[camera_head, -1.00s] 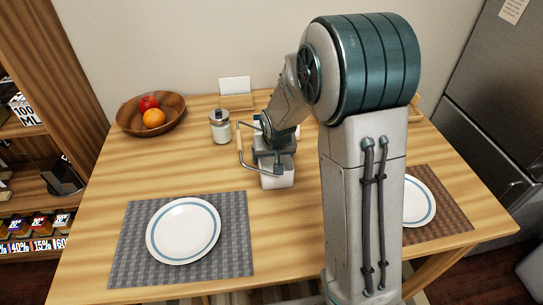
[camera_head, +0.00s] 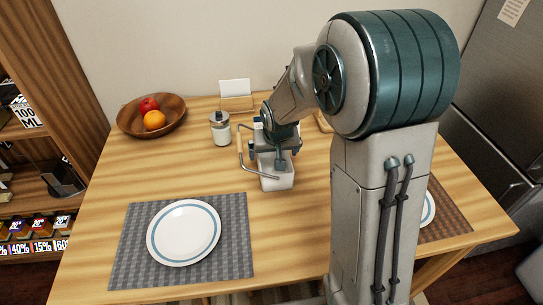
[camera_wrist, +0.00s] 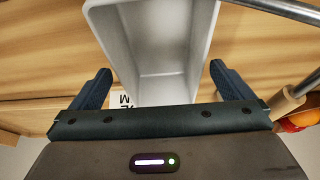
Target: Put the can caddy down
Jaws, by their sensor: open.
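The can caddy (camera_head: 277,181) is a white, open-topped bin with a metal bar handle and a wooden grip (camera_head: 239,141) on its left side. It rests upright on the table near the middle. My gripper (camera_head: 279,158) is over the caddy's back part and hides some of it. In the wrist view the caddy's empty grey-white inside (camera_wrist: 155,50) fills the upper middle. The two dark fingers of my gripper (camera_wrist: 160,68) stand apart on either side of it, with gaps between them and its walls.
The wooden table (camera_head: 300,225) has clear room in front of the caddy. A glass jar (camera_head: 221,130) stands close by on the left, with a fruit bowl (camera_head: 135,122) beyond. A card holder (camera_head: 237,102) stands behind. Plates (camera_head: 184,231) lie on placemats at front left and right.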

